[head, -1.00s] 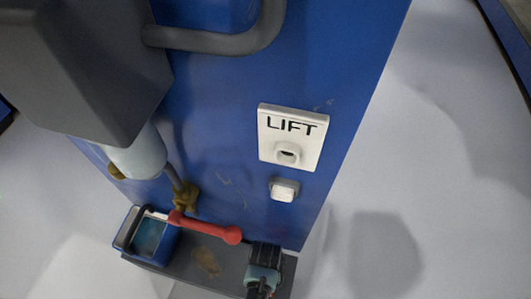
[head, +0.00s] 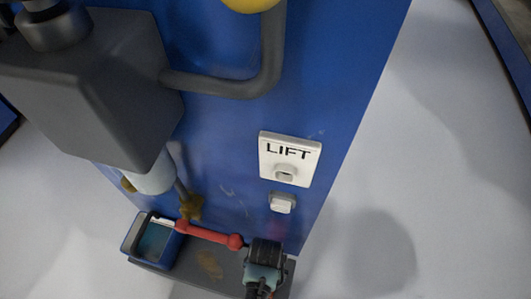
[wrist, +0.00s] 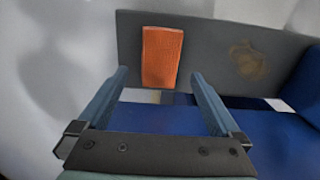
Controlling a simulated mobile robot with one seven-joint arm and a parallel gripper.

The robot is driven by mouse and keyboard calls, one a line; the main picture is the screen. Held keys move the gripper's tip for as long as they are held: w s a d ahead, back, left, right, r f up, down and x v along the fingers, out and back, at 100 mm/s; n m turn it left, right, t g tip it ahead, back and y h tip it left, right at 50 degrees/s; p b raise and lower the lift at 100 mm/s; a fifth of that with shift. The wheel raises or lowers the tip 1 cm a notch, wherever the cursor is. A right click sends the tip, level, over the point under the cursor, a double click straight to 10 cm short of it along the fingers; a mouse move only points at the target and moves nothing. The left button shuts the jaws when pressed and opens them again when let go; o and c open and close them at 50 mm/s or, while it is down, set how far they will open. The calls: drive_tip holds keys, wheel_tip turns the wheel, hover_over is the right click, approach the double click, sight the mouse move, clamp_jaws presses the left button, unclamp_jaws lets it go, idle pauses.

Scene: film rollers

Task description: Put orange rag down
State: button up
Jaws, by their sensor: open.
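The orange rag (wrist: 162,57) is a small flat rectangle on the grey ledge in the wrist view. It lies just beyond my fingertips and roughly between their lines. My gripper (wrist: 159,77) is open, and nothing is between its fingers. In the head view my gripper (head: 263,268) is over the right end of the grey ledge (head: 208,282). I cannot make out the rag in the head view.
A blue tray (head: 151,240) is at the ledge's left end. A red-handled lever (head: 208,233) reaches across above the ledge. A blue panel with a white LIFT plate (head: 289,158) and a grey pipe (head: 225,84) rises behind. A brown stain marks the ledge.

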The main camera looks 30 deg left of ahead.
wheel_tip(320, 180, up, 5)
drive_tip(key=shift+f+p, duration=0.1)
drive_tip(key=shift+p, duration=0.85)
